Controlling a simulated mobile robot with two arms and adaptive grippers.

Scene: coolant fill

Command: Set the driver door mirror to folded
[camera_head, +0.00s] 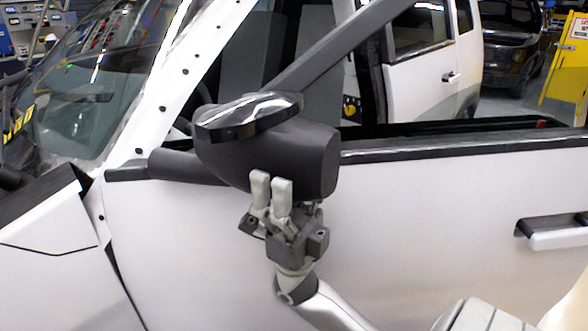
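The driver door mirror (270,155) is a dark grey housing with a glossy black top cap, at the middle of the head view. It is mounted at the front corner of the door window and stands out from the white driver door (420,215). My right gripper (271,182) is at the lower face of the mirror housing, fingers pointing up. The two fingers are side by side, almost together, with nothing seen between them. The fingertips overlap the housing in the picture; I cannot tell whether they touch it. My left gripper is not in view.
The door handle (555,232) sticks out at the right. The windshield (80,100) and white pillar are left of the mirror. A yellow stand (567,60) and other vehicles are far behind.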

